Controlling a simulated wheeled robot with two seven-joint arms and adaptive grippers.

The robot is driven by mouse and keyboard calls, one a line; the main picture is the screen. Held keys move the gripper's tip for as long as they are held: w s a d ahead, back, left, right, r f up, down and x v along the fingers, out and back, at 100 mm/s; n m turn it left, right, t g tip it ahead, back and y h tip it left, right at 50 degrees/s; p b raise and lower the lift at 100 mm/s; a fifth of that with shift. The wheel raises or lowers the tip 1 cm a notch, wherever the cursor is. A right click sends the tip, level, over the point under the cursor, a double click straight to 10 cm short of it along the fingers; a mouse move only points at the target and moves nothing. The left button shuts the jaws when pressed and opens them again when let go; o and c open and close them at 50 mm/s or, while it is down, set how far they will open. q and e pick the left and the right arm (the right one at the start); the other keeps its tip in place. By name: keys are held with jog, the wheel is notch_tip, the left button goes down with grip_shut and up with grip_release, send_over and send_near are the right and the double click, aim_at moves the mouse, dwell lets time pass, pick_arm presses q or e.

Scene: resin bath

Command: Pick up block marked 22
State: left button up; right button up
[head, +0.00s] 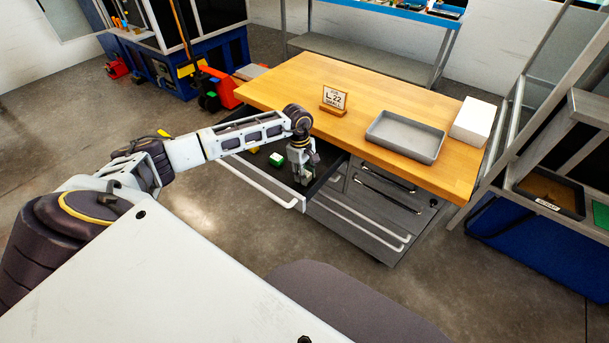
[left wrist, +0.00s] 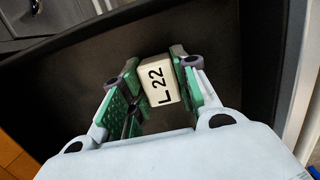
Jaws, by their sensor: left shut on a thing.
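In the head view my left gripper (head: 303,177) reaches down into the open drawer (head: 246,163), and the block there is hidden by the fingers. I cannot tell whether the block touches the drawer floor. A sign reading L 22 (head: 335,98) stands on the wooden table. My right gripper is in neither view.
A green and white block (head: 277,159) lies in the drawer, left of my gripper. On the table (head: 290,77) are a grey tray (head: 404,137) and a white stack (head: 473,121). The drawer walls stand close around my gripper. A shelf rack stands at the right.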

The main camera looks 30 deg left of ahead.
pick_arm(q)
notch_tip(320, 180, up, 9)
jog(key=shift+f, duration=0.2)
jog(key=shift+r, duration=0.7)
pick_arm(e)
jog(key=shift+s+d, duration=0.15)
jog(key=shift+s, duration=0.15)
